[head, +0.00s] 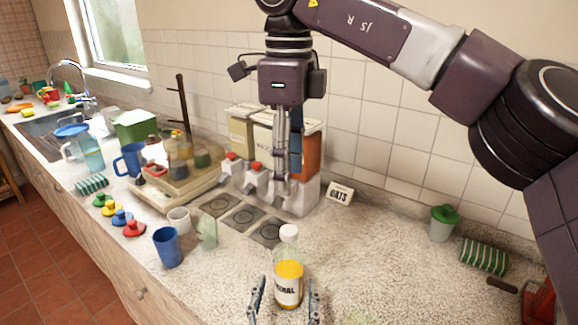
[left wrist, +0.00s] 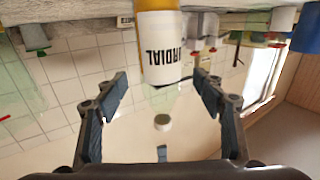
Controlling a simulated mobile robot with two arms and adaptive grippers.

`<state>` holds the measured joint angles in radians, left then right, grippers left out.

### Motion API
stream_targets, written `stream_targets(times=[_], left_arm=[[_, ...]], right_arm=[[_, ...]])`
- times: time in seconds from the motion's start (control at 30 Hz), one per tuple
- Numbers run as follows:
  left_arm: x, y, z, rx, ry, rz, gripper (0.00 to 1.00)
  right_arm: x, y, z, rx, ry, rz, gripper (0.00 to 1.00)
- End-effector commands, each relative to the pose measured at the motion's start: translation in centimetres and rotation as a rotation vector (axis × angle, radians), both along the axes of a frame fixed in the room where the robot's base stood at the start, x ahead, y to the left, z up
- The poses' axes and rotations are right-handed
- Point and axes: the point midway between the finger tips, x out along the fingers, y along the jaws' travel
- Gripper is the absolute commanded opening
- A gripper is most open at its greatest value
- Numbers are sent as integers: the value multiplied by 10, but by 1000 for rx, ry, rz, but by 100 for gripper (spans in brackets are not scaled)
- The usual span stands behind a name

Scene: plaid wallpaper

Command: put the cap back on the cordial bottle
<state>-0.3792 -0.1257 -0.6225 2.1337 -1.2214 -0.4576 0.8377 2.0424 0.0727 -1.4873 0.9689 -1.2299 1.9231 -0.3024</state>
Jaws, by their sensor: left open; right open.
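The cordial bottle (head: 288,290) stands upright on the counter, with orange liquid and a white label. It also shows upside down in the left wrist view (left wrist: 165,55). The white cap (head: 289,233) is at the top of its clear neck; I cannot tell whether it is fully seated. The cap also shows in the left wrist view (left wrist: 162,122). My left gripper (head: 285,298) is open, its fingers on either side of the bottle with gaps. My right gripper (head: 281,188) points down above the cap, apart from it, holding nothing visible.
A blue cup (head: 167,248), a pale mug (head: 179,220) and a faint green glass (head: 207,233) stand left of the bottle. Dispensers (head: 295,200) and an OATS sign (head: 340,193) are behind. A green-lidded jar (head: 442,223) stands right. Counter right of the bottle is mostly clear.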

Motion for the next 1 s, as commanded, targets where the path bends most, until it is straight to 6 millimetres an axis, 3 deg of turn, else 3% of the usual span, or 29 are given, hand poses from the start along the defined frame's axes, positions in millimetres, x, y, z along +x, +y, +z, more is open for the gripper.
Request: stream_targets(times=[0.2,0.4,1.0], left_arm=[[-38,4,-1,0,4,1,63],[-59,7,0,1,1,1,63],[-66,7,1,1,-1,0,63]], right_arm=[[0,0,0,0,0,0,43],[0,0,0,0,0,0,43],[0,0,0,0,0,1,43]])
